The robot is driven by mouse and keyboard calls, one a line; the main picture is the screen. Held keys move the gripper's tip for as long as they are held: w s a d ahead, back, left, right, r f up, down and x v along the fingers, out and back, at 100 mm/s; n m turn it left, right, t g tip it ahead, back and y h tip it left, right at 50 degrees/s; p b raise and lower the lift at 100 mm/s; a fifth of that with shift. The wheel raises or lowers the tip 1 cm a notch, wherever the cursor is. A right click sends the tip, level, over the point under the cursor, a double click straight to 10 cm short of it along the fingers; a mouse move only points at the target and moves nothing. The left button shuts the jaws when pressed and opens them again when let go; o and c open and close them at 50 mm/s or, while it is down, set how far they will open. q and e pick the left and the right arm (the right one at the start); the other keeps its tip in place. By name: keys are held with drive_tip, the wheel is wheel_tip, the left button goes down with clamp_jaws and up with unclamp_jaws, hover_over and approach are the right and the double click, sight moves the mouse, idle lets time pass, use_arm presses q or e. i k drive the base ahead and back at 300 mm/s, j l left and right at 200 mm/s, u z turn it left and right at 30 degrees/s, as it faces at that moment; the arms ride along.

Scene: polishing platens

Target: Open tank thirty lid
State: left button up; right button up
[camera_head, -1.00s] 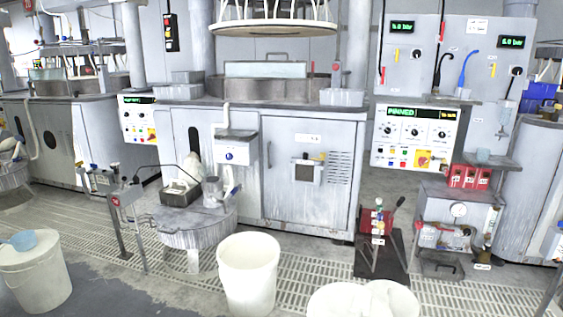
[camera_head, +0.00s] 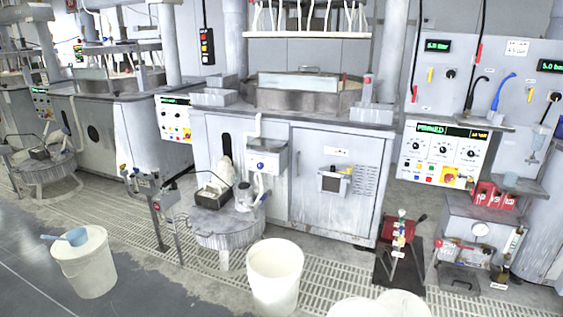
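No number thirty is readable, so I cannot tell which thing is tank thirty. A low round grey tank (camera_head: 228,238) with a flat top stands on the floor grating in front of the middle machine. A dark tray (camera_head: 213,196) and a clear jug (camera_head: 244,196) stand on its top. A similar round tank (camera_head: 47,176) stands at the far left, with a dark tray on it. The middle machine (camera_head: 325,215) has a shut front door. Neither of my grippers is in view.
A white bucket (camera_head: 274,276) stands open in front of the round tank. Another bucket (camera_head: 88,268) with a blue scoop (camera_head: 70,237) is at left. A red-handled device (camera_head: 400,245) stands on a dark base at right. The grey floor (camera_head: 160,290) between the buckets is clear.

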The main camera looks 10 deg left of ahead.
sight(206, 220)
drive_tip(key=i+j, duration=1)
drive_tip(key=j, duration=0.2)
